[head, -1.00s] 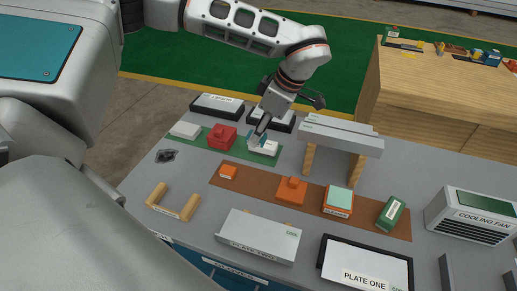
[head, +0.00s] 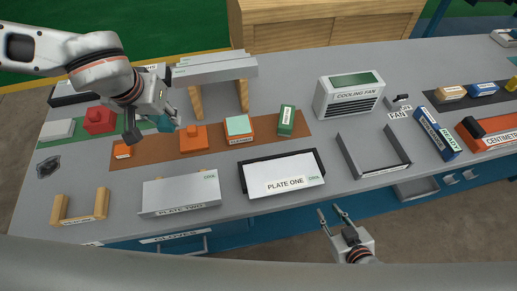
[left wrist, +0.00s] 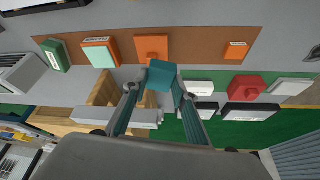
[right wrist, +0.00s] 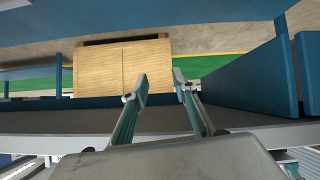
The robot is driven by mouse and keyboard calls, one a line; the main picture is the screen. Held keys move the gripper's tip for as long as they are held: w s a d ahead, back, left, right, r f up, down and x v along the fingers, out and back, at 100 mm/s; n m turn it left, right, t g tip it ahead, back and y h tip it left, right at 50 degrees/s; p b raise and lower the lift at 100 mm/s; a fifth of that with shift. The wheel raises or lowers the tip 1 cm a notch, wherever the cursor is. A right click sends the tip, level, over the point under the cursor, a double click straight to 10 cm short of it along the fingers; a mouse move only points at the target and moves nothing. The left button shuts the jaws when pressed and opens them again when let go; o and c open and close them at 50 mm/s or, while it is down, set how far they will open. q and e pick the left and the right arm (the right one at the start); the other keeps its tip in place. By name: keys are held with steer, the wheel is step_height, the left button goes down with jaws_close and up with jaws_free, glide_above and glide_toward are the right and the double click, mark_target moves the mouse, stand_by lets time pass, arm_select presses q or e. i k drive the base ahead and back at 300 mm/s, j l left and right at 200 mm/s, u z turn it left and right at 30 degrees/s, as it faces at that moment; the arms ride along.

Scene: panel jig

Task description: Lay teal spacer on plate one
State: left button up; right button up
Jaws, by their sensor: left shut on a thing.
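The teal spacer (left wrist: 160,75) is between the fingertips of my left gripper (left wrist: 155,92), which is shut on it. In the head view the teal spacer (head: 165,123) is held by my left gripper (head: 150,125) above the back left part of the bench, near the brown mat. Plate one (head: 284,175) is a white plate with a dark frame, labelled PLATE ONE, near the bench's front edge, to the right of the gripper; its top looks bare. My right gripper (head: 337,218) is open and empty in front of the bench; it also shows in the right wrist view (right wrist: 158,82).
Plate two (head: 180,193) lies left of plate one. An orange block (head: 193,139), a teal-topped orange block (head: 239,128) and a green block (head: 287,120) stand on the brown mat. A raised grey shelf (head: 214,68) stands behind. The cooling fan box (head: 350,96) is to the right.

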mark_target(303, 173)
steer(key=k+l+z, duration=0.1)
steer(key=z, duration=0.3)
steer(key=l+z, duration=0.2)
steer(key=z, duration=0.15)
steer(key=k+l+z, duration=0.1)
steer(key=z, duration=0.3)
steer(key=l, duration=0.1)
